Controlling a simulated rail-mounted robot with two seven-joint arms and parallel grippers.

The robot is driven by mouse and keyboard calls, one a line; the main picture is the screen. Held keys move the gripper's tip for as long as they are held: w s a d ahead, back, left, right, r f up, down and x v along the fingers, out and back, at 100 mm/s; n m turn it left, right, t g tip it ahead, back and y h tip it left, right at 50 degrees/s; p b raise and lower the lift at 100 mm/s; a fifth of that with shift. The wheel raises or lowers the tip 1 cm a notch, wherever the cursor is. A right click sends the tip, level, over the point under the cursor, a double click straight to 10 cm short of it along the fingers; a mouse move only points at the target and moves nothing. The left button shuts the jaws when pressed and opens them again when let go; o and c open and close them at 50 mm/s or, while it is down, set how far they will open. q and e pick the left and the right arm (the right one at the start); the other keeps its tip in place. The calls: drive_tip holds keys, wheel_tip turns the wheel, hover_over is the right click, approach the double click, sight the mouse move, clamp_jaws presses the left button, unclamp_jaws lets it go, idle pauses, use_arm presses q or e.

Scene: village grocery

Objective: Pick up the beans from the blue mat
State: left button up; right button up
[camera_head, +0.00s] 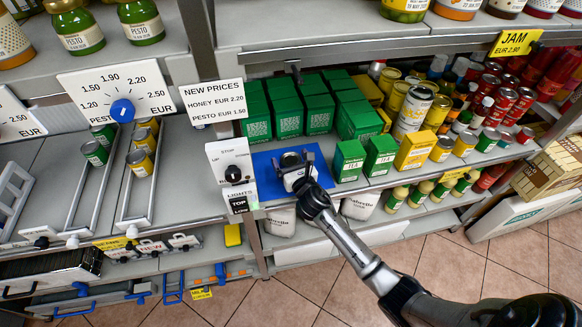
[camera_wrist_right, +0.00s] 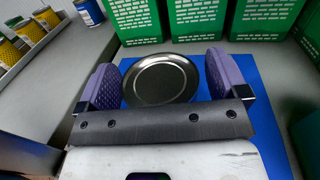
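The blue mat (camera_head: 266,184) lies on the grey shelf in front of the green boxes, and it also shows in the right wrist view (camera_wrist_right: 262,110). A can with a round metal lid (camera_wrist_right: 160,80), taken as the beans, stands on the mat; its label is hidden. My right gripper (camera_head: 292,168) is over the mat at the can. In the right wrist view its two purple pads (camera_wrist_right: 162,78) stand on either side of the lid, apart, with a narrow gap at the right pad. My left gripper is not in view.
Tall green boxes (camera_head: 289,116) stand close behind the mat. Smaller green boxes (camera_head: 348,161) stand to its right. A white switch panel (camera_head: 231,164) and a price sign (camera_head: 212,102) are at its left. An upper shelf (camera_head: 320,36) overhangs the back.

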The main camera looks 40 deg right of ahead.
drive_tip(key=c, duration=0.9)
drive_tip(key=shift+c, duration=0.3)
drive_tip(key=shift+r, duration=0.15)
